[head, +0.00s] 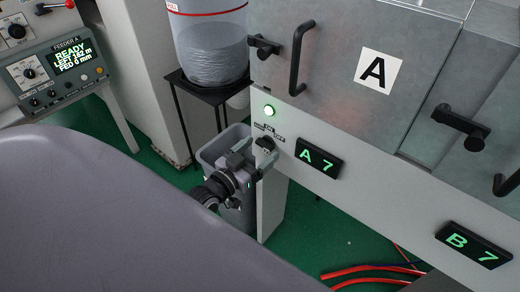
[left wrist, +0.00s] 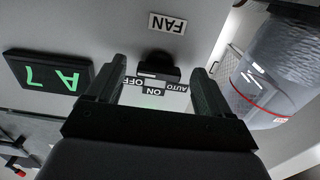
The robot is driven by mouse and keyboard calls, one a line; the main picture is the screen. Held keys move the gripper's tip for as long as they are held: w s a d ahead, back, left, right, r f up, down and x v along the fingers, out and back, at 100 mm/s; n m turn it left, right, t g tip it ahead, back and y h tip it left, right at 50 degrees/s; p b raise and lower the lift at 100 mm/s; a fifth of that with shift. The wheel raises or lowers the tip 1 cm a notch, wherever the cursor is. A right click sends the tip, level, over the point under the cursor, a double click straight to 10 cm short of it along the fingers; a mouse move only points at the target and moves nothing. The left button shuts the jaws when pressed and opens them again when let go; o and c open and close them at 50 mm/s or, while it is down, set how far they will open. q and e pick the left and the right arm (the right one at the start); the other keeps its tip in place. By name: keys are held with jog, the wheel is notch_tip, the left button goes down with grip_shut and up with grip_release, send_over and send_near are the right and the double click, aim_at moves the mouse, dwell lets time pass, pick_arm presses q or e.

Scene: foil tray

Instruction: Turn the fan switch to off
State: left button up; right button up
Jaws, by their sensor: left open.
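I cannot tell for sure which label the knob points to. My left gripper (head: 256,160) is open in front of the knob, its fingers (left wrist: 155,88) on either side of it in the picture, with no visible grip. My right gripper is not in view.
The A 7 display (head: 319,158) sits right of the knob, with door A's black handle (head: 297,58) above. A grey bin (head: 210,157) stands below left, and a clear container (head: 210,45) on a black stand. Red hoses (head: 370,270) lie on the green floor.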

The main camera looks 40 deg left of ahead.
pick_arm(q)
jog(key=shift+w+d, duration=0.1)
jog(key=shift+w, duration=0.4)
jog(key=c, duration=1)
jog(key=shift+c, duration=0.2)
jog(key=shift+n, duration=0.3)
jog(key=n+p, duration=0.1)
jog(key=n, duration=0.2)
jog(key=shift+d+n+p, duration=0.15)
jog(key=shift+n+p, duration=0.15)
jog(key=shift+n, duration=2.3)
